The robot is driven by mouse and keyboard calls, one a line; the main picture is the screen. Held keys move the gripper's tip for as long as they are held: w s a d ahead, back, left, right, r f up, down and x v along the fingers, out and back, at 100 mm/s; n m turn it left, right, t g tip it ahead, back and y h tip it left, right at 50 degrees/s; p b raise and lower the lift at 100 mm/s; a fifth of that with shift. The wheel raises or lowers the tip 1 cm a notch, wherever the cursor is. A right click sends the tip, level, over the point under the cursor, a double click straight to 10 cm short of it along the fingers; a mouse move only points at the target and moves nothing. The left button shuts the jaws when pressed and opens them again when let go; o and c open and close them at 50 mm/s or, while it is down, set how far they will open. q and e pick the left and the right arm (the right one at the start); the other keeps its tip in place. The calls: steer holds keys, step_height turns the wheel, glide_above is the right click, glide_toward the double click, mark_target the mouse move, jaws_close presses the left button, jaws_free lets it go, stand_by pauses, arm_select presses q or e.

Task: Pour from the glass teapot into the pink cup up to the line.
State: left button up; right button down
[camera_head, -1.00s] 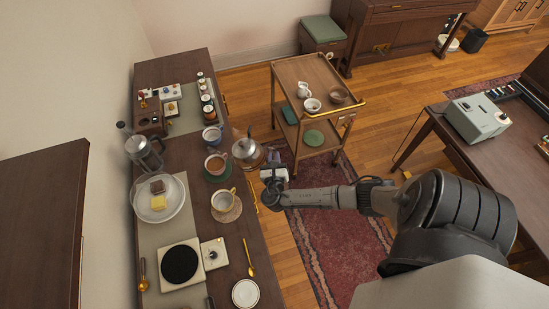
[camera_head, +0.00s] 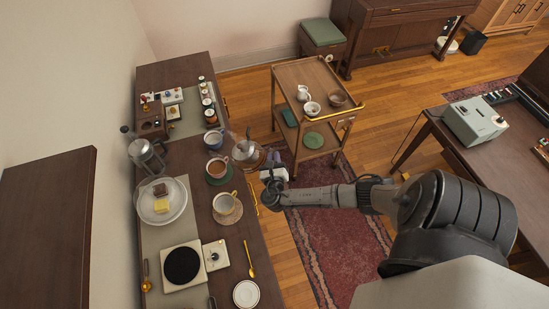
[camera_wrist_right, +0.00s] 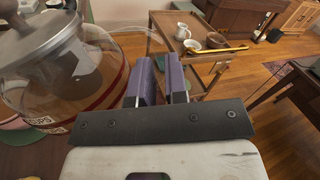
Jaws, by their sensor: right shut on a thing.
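The glass teapot (camera_head: 246,154), with a metal lid, is at the right edge of the sideboard. In the right wrist view the clear teapot (camera_wrist_right: 95,85) fills the left side, with a red band low on its wall. My right gripper (camera_head: 272,174) is to its right, its purple fingers (camera_wrist_right: 162,82) shut on the teapot's handle. The pink cup (camera_head: 217,168) stands upright on a green saucer, left of the teapot, and looks brown inside. Its line and exact fill level are too small to tell. I cannot see a stream. My left gripper is not in view.
A blue cup (camera_head: 213,139) stands behind the pink cup and a yellow-rimmed cup (camera_head: 225,205) in front. A French press (camera_head: 146,155) and a plate of cake (camera_head: 162,201) are to the left. A wooden trolley (camera_head: 310,76) stands beyond the sideboard.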

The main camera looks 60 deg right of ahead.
steer(key=shift+w+r+n+p, duration=0.15)
steer(key=shift+r+n+p, duration=0.25)
steer(key=shift+r+p, duration=0.55)
steer(key=shift+w+a+r+n+p, duration=0.15)
steer(key=shift+r+n+p, duration=0.15)
steer(key=shift+r, duration=0.25)
steer(key=shift+w+d+r+n+p, duration=0.1)
steer(key=shift+r+n+p, duration=0.15)
steer(key=shift+r, duration=0.3)
steer(key=shift+a, duration=0.1)
step_height(320, 180, down, 6)
steer(key=m+b, duration=0.5)
steer(key=b, duration=0.2)
steer(key=shift+s+f+m, duration=0.15)
steer(key=shift+s+m, duration=0.05)
steer(key=shift+m, duration=0.15)
